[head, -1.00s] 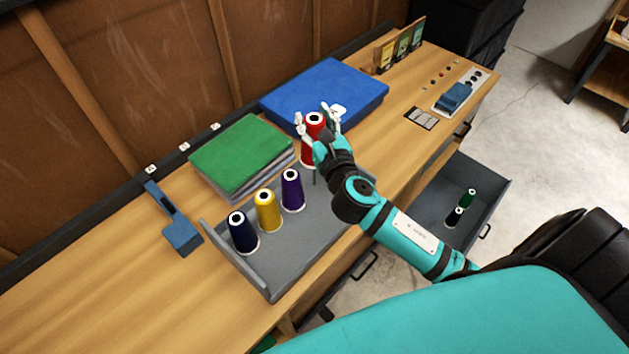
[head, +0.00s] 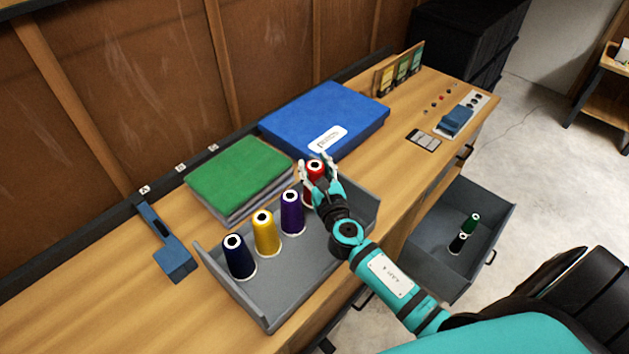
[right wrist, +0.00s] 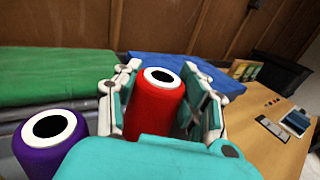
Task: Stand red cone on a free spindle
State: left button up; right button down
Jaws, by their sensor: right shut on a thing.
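The red cone (head: 315,167) is upright between the fingers of my right gripper (head: 317,172), which is shut on it. It also shows in the right wrist view (right wrist: 156,105), with a finger on each side. It is low over the right end of the grey tray (head: 268,312), to the right of the purple cone (head: 292,213). The yellow cone (head: 266,234) and navy cone (head: 238,258) stand in the same row. My gripper hides the cone's base and any spindle under it, so I cannot tell whether it is seated. My left gripper is out of view.
A green folded cloth stack (head: 238,170) and a blue box (head: 325,105) lie behind the tray. A blue tool (head: 165,245) lies to the left. An open drawer (head: 440,275) with small spools juts out at the right, below the tabletop.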

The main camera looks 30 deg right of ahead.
notch_tip(320, 180, down, 4)
jog(key=shift+r+b, duration=0.2)
jog(key=shift+b, duration=0.7)
jog(key=c, duration=1)
grip_release()
jog(key=shift+f, duration=0.1)
